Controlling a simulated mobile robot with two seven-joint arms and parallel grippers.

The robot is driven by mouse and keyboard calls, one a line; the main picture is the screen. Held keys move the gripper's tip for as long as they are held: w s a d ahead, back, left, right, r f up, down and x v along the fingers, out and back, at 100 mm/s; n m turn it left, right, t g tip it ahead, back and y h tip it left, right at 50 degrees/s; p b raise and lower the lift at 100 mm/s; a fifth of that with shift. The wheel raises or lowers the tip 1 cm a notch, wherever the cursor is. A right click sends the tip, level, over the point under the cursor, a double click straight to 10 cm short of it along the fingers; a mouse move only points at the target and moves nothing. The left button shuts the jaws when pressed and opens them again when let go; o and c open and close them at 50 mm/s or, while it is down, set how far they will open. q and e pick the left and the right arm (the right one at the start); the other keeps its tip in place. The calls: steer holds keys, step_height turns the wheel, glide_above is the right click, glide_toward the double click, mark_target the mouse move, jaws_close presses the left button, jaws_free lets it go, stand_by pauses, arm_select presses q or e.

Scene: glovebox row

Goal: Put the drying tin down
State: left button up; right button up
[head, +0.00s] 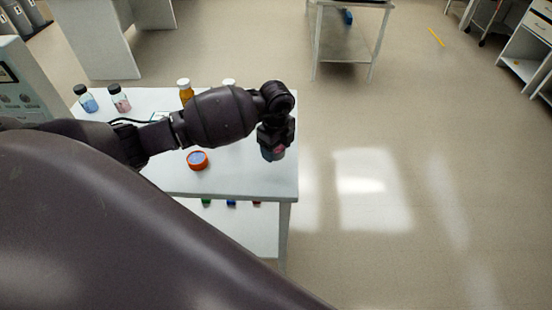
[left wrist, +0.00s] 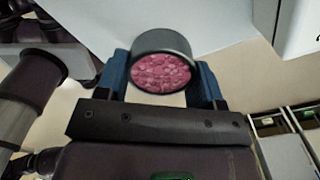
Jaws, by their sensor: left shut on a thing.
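The tin in my left gripper (head: 275,138) is a dark grey round tin (left wrist: 165,42) with pink granules in its open face. In the left wrist view it sits between the two blue fingers of my left gripper (left wrist: 160,84), which is shut on it. In the head view the tin (head: 267,154) shows only partly under the gripper, near the right edge of the white table (head: 240,182). I cannot tell its height above the table. My right gripper is not in view.
An orange-rimmed round tin with blue contents (head: 198,160) stands on the table, left of my gripper. Bottles stand at the back: blue (head: 88,101), pink (head: 120,100) and amber (head: 186,94). My forearm hides part of the tabletop. Open floor lies right of the table.

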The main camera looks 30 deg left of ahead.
mark_target(276, 167)
arm_select(q)
steer(key=shift+f, duration=2.55)
steer(key=shift+f, duration=0.15)
steer(key=o, duration=0.9)
steer(key=shift+o, duration=0.2)
